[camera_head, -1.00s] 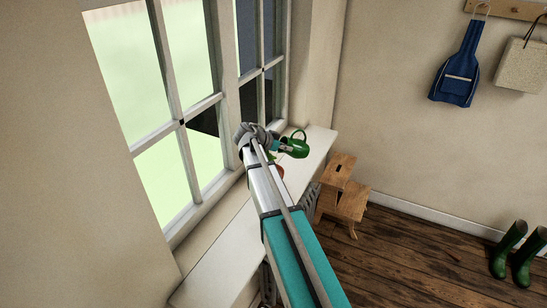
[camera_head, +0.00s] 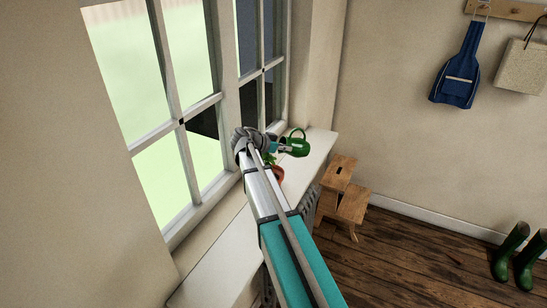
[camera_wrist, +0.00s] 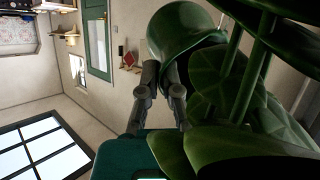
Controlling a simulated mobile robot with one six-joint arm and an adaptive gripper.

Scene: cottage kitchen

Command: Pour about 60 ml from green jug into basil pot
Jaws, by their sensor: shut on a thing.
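The green jug (camera_head: 299,148) is at the end of my arm, above the far part of the white sill, with its handle loop toward the back. My gripper (camera_head: 281,147) is shut on the jug. In the wrist view my gripper (camera_wrist: 162,88) has its fingers against the dark green jug (camera_wrist: 183,35). The basil pot, a terracotta pot (camera_head: 277,174), stands on the sill beside my arm, partly hidden by it. Its basil leaves (camera_wrist: 200,145) fill the right of the wrist view, very close. The jug's exact tilt and any liquid cannot be made out.
The white window sill (camera_head: 215,265) runs along the paned window (camera_head: 190,125) at left. A wooden step stool (camera_head: 345,190) stands on the floor to the right. Green boots (camera_head: 520,257) are farther right. The near sill is clear.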

